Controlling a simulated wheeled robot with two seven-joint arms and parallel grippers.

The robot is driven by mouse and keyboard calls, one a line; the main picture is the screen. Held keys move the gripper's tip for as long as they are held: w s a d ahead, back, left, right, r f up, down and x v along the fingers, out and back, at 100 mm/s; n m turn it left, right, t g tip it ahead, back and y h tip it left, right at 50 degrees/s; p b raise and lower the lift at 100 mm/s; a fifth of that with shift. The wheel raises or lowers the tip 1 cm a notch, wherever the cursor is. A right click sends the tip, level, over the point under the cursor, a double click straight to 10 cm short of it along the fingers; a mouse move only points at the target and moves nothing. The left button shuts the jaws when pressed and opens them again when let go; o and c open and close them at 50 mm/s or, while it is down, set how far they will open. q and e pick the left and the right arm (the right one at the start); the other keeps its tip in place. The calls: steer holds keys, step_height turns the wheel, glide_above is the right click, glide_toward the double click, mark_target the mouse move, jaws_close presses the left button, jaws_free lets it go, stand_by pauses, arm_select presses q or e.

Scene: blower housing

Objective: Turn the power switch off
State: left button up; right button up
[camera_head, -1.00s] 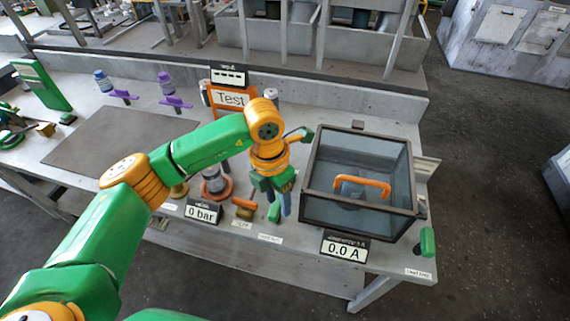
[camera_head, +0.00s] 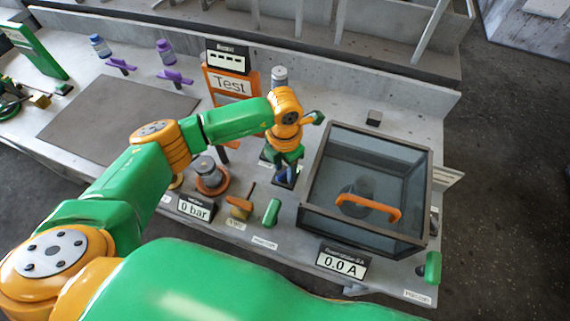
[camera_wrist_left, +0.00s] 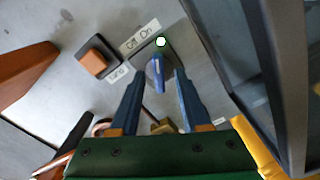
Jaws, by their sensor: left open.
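The power switch (camera_wrist_left: 157,75) shows in the left wrist view as a small blue lever on a grey plate, with an "Off On" label and a small pale-lit lamp (camera_wrist_left: 160,42) beside it. My left gripper (camera_wrist_left: 158,82) is open, with one blue finger on each side of the lever; I cannot tell whether either finger touches it. In the head view my left gripper (camera_head: 285,172) points down at the bench between the Test panel and the glass box, and it largely hides the switch there.
A dark-framed glass box (camera_head: 325,190) with an orange handle (camera_head: 368,206) stands close on the right. The orange Test panel (camera_head: 230,84) stands behind to the left. A green handle (camera_head: 271,212), the 0 bar display (camera_head: 196,208) and the 0.0 A display (camera_head: 342,263) are in front.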

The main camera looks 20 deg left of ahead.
arm_select(q)
steer(key=shift+w+f, duration=0.2)
steer(key=shift+s+r, duration=0.1)
jaws_close()
steer(key=shift+n, duration=0.3)
steer(key=shift+n+b, duration=0.3)
steer(key=shift+n, duration=0.7)
steer(key=n, duration=0.3)
steer(key=shift+n, duration=0.3)
steer(key=n, duration=0.5)
steer(key=shift+n+b, duration=0.3)
jaws_free()
